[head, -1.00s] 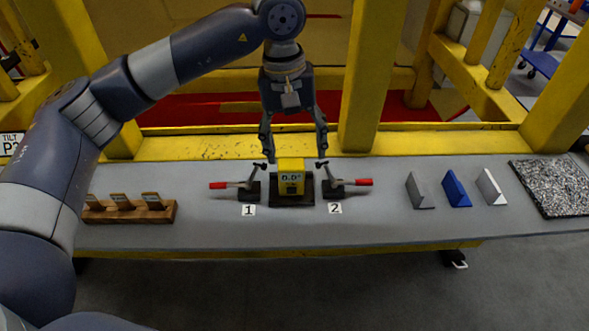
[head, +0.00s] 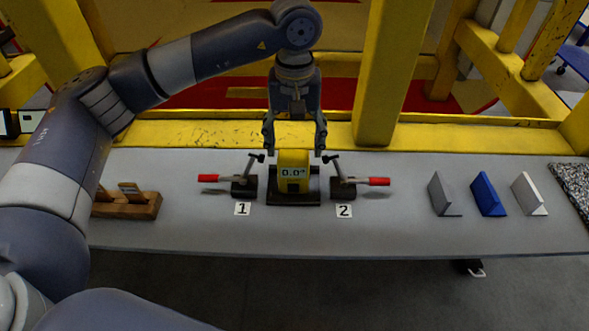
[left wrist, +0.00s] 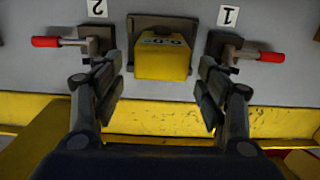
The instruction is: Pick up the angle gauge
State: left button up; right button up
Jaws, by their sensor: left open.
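The angle gauge (head: 293,174) is a yellow block with a small display that appears to read 0.0°. It stands upright on a dark base (head: 308,200) between two red-handled clamps. My left gripper (head: 295,153) is open and points down just above and behind the gauge, its fingers to either side of the gauge's top. In the left wrist view the gauge (left wrist: 162,62) lies between and beyond the two open fingers (left wrist: 163,95), with nothing held. My right gripper is not in view.
Clamp 1 (head: 208,178) and clamp 2 (head: 378,181) flank the gauge closely. A wooden block with slotted pieces (head: 130,207) stands at left. Grey (head: 443,196), blue (head: 488,194) and white (head: 528,195) angled blocks stand at right. A yellow post (head: 392,75) rises behind.

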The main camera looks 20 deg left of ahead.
aim_at(294, 156)
pick_arm(q)
jog(key=shift+s+f, duration=0.15)
jog(key=shift+f, duration=0.65)
notch_tip(294, 156, down, 4)
jog(key=p, duration=0.2)
jog(key=shift+a+f+p, duration=0.1)
jog(key=shift+p, duration=0.2)
jog(key=shift+f, duration=0.65)
jog(key=c, duration=1)
